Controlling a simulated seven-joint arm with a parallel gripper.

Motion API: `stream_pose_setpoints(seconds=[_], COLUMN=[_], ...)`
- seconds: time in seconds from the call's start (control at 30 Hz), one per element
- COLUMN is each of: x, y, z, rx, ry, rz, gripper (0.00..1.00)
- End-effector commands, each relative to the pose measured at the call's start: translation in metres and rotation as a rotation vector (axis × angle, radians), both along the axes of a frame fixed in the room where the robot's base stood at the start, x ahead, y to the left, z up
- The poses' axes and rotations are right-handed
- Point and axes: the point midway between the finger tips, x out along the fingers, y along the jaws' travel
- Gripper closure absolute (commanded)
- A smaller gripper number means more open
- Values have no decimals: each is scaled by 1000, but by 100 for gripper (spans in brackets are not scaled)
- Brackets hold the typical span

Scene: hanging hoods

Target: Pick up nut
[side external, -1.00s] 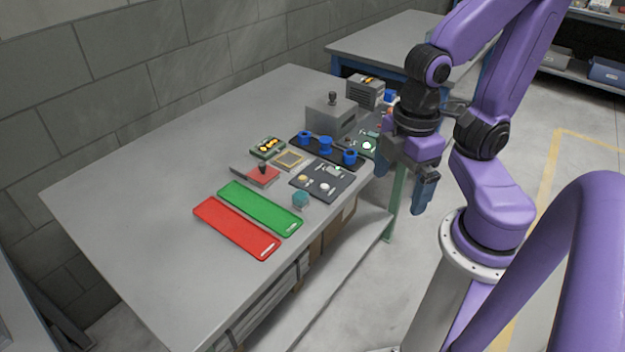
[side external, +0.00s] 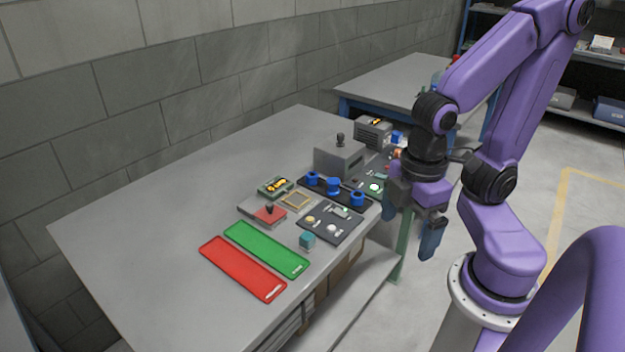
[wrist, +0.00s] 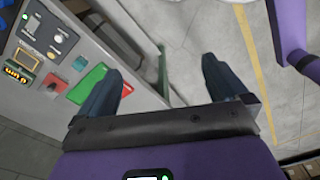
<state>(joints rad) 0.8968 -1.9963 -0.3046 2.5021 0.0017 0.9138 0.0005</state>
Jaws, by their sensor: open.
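A small teal block (side external: 307,240), perhaps the nut, sits on the grey table (side external: 150,225) near its right edge, beside the green mat. It also shows in the wrist view (wrist: 80,63), left of the fingers. No other thing is clearly a nut. My gripper (side external: 412,220) hangs past the table's right edge, right of the teal block and apart from it. Its fingers point down, spread and empty. In the wrist view my gripper (wrist: 163,88) has a wide gap between its dark fingers, with floor and the table's edge below.
A green mat (side external: 265,250) and a red mat (side external: 242,269) lie left of the block. A dark panel (side external: 345,225), a black strip with blue knobs (side external: 333,187) and a grey box (side external: 341,160) stand behind it. The table's left part is clear.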

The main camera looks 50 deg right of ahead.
Motion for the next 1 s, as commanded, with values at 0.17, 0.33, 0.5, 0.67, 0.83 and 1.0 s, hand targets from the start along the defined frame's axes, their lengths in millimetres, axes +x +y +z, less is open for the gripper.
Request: stream_pose_setpoints(seconds=[0.17, 0.33, 0.5, 0.67, 0.83, 1.0], x=[0, 0, 0, 0, 6, 44], y=[0, 0, 0, 0, 3, 20], z=[0, 0, 0, 0, 1, 8], rx=[0, 0, 0, 0, -3, -25], ry=[0, 0, 0, 0, -3, -22], rz=[0, 0, 0, 0, 2, 20], gripper=[0, 0, 45, 45, 45, 45])
